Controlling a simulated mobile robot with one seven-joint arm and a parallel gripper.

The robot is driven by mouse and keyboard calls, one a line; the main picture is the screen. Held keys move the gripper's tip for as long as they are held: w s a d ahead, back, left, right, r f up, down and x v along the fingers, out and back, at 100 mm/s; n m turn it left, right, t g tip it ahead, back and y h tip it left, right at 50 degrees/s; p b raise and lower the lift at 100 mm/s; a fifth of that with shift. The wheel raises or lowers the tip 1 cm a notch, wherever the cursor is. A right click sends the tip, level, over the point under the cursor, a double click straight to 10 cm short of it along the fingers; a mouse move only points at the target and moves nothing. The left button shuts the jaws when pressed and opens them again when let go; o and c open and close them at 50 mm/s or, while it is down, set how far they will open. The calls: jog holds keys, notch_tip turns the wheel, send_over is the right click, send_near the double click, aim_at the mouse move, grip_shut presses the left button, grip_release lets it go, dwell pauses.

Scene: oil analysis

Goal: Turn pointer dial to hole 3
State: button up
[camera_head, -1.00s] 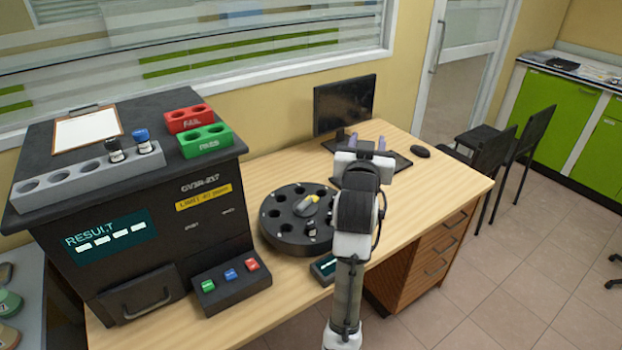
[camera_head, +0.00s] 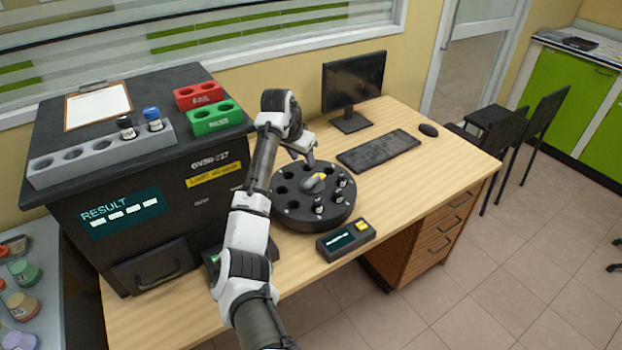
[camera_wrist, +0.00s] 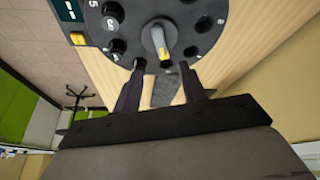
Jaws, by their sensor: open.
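The pointer dial (camera_head: 316,181) is a grey knob with a yellow stripe at the centre of a round black carousel (camera_head: 310,215) with holes around its rim. In the wrist view the dial (camera_wrist: 160,42) stands just beyond the fingertips, its yellow end towards my gripper. My gripper (camera_wrist: 165,68) is open and empty, its two dark fingers spread near the carousel's edge. In the head view my gripper (camera_head: 308,158) is over the back of the carousel, partly hidden by my wrist. Several dark vials (camera_head: 319,203) sit in holes on the right side. The hole 3 label is not readable.
A small display box with a yellow button (camera_head: 345,239) lies in front of the carousel. The black analyser (camera_head: 150,215) stands at left, bearing a grey vial rack (camera_head: 80,163). A keyboard (camera_head: 378,151) and monitor (camera_head: 353,80) are behind right.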

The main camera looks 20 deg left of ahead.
aim_at(312, 179)
jog(key=b+x, duration=0.8)
jog(key=x, duration=0.3)
jog(key=shift+w+f, duration=0.25)
jog(key=shift+f, duration=0.1)
grip_shut()
jog(key=shift+m, duration=0.4)
jog(key=m+h, duration=0.1)
jog(key=m, duration=0.2)
jog(key=shift+m+g+h+p, duration=0.3)
jog(key=shift+g+p, duration=0.1)
jog(key=shift+w+a+m+g+h+b, duration=0.1)
jog(key=shift+m+g+h+b, duration=0.2)
jog(key=shift+m, duration=0.75)
jog(key=shift+m+g+h+b, duration=0.2)
jog(key=shift+m+g+b, duration=0.1)
jog(key=shift+m, duration=0.75)
